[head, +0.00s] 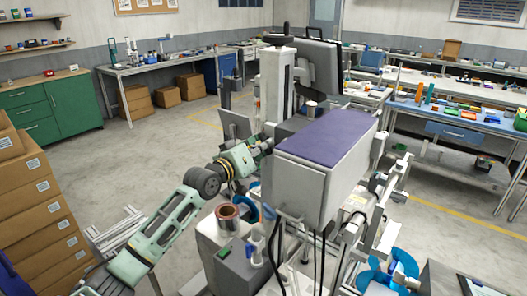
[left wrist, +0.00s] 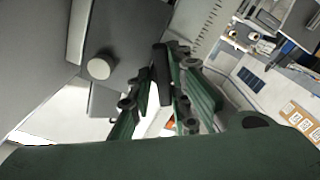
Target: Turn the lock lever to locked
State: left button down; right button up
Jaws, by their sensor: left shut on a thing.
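My left gripper (head: 262,148) reaches the left side of the large grey machine with a purple top (head: 325,140). In the left wrist view its green fingers (left wrist: 163,100) are closed around a dark upright bar (left wrist: 162,72), which looks like the lock lever. The lever stands beside a dark grey plate (left wrist: 125,45) with a pale round knob (left wrist: 99,68). In the head view the lever is hidden by the gripper and the machine, so its locked or unlocked position cannot be told. My right gripper is not in view.
A copper-coloured roll (head: 229,213) sits on the machine's near left part, below my left arm. A blue reel (head: 388,275) is at the lower right. Cardboard boxes (head: 35,205) are stacked at the left. Open floor (head: 130,165) lies behind my left arm.

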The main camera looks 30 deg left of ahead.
pick_arm(q)
jog(key=shift+a+f+m+b, duration=0.1)
jog(key=shift+m+b, duration=0.1)
jog(key=shift+m, duration=0.75)
jog(key=shift+d+f+m+b, duration=0.15)
jog(key=shift+m+b, duration=0.1)
jog(key=shift+m, duration=0.75)
jog(key=shift+a+f+m+b, duration=0.1)
jog(key=shift+a+m+b, duration=0.1)
jog(key=shift+m, duration=0.75)
jog(key=shift+r, duration=0.1)
jog(key=c, duration=1.8)
grip_release()
jog(key=shift+a, duration=0.1)
jog(key=shift+o, duration=0.2)
jog(key=shift+a, duration=0.1)
jog(key=shift+r, duration=0.1)
